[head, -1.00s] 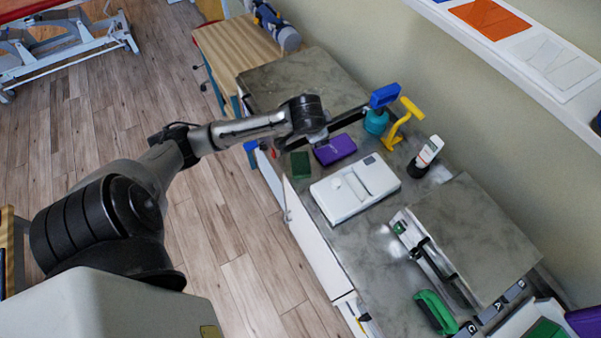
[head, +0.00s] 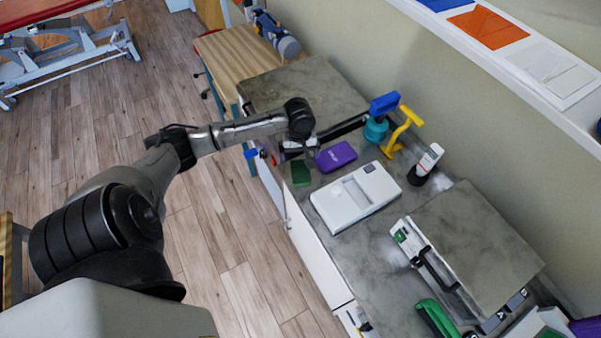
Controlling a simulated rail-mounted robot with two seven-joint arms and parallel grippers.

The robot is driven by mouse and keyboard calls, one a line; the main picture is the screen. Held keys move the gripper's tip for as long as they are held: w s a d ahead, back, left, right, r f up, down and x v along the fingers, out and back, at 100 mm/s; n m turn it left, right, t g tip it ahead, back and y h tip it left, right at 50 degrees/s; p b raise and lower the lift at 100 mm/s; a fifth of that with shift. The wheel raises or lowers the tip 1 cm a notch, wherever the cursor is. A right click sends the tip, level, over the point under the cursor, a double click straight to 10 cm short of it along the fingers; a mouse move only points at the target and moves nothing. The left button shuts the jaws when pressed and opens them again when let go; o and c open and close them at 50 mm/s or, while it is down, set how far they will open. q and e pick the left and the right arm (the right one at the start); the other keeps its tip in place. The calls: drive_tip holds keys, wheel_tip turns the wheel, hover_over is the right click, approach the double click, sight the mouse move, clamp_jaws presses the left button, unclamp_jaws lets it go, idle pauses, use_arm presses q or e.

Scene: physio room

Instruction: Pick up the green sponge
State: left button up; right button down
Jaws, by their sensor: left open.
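The green sponge (head: 301,172) is a small dark green block lying on the grey worktop near its left edge. It sits to the left of a purple block (head: 336,156). My left gripper (head: 292,150) is just beyond the sponge in the head view, under the dark wrist of my left arm. It is open, and I see nothing between its fingers. It appears apart from the sponge, though its fingertips are small and partly hidden by the wrist. My right gripper is not in view.
A white box-shaped device (head: 355,198) stands close to the sponge on the near side. A teal bottle (head: 376,130), a yellow tool (head: 402,131) and a white-and-black bottle (head: 425,166) stand towards the wall. A raised grey slab (head: 475,240) occupies the worktop's lower right.

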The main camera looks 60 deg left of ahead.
sight(301, 171)
use_arm(q)
wheel_tip(301, 171, down, 6)
drive_tip(key=shift+f+b, duration=0.2)
drive_tip(key=shift+b, duration=0.1)
drive_tip(key=shift+w+f+b, duration=0.2)
drive_tip(key=shift+f+b, duration=0.2)
drive_tip(key=shift+f, duration=2.25)
drive_tip(key=c, duration=1.1)
drive_tip(key=shift+o, duration=0.2)
drive_tip(key=shift+r, duration=0.1)
